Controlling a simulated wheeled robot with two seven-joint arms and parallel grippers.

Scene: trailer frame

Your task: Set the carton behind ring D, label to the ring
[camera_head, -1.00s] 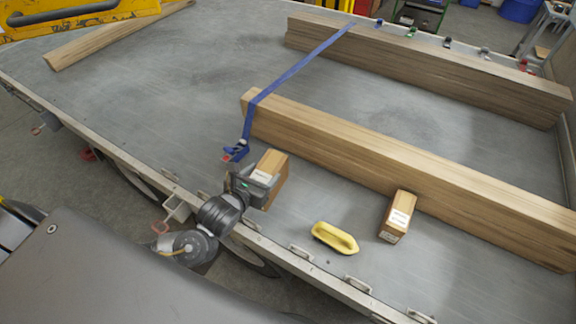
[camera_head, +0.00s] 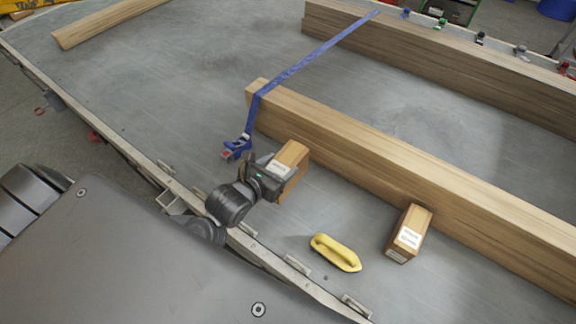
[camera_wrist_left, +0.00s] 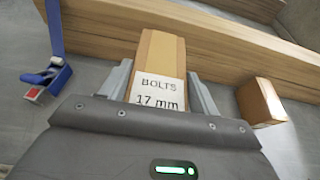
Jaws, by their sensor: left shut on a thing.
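A brown carton (camera_head: 293,157) is in my left gripper (camera_head: 272,178), over the deck by the near end of the middle timber. In the left wrist view the carton (camera_wrist_left: 161,55) sits between the two grey fingers of my left gripper (camera_wrist_left: 160,90). Its white label, reading "BOLTS 17 mm", faces the wrist camera. I cannot tell whether the carton touches the deck. A second labelled carton (camera_head: 410,232) stands against the timber to the right. I cannot pick out ring D; no ring letters are readable. My right gripper is out of view.
The long middle timber (camera_head: 400,170) lies behind both cartons, with a blue strap (camera_head: 310,60) and its ratchet (camera_head: 237,147) at its left end. A yellow handled float (camera_head: 335,252) lies on the deck between the gripper and second carton.

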